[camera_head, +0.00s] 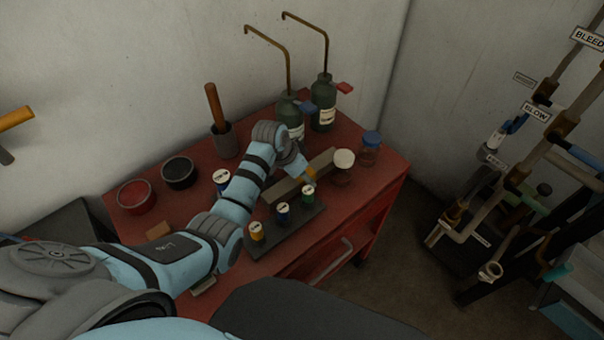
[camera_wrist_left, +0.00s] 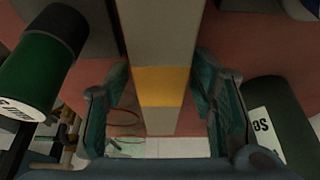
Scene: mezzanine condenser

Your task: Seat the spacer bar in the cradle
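The spacer bar is a long grey-beige bar (camera_head: 322,160) with an orange-yellow band, lying across the red bench top behind a row of small vials. In the left wrist view the bar (camera_wrist_left: 160,40) runs top to bottom, its yellow band between my fingers. My left gripper (camera_head: 306,172) is at the band; in the wrist view its teal fingers (camera_wrist_left: 163,80) stand on either side. The fingertips look close to the bar's edges, but I cannot tell whether they touch it. I cannot pick out the cradle with certainty. My right gripper is out of view.
Small vials (camera_head: 283,210) stand on a dark rack (camera_head: 290,231) in front of the bar. A white-topped jar (camera_head: 344,158) is near its far end. Green bottles (camera_head: 324,105) with tall spouts stand behind. A pipe frame (camera_head: 535,160) stands at right, beyond clear floor.

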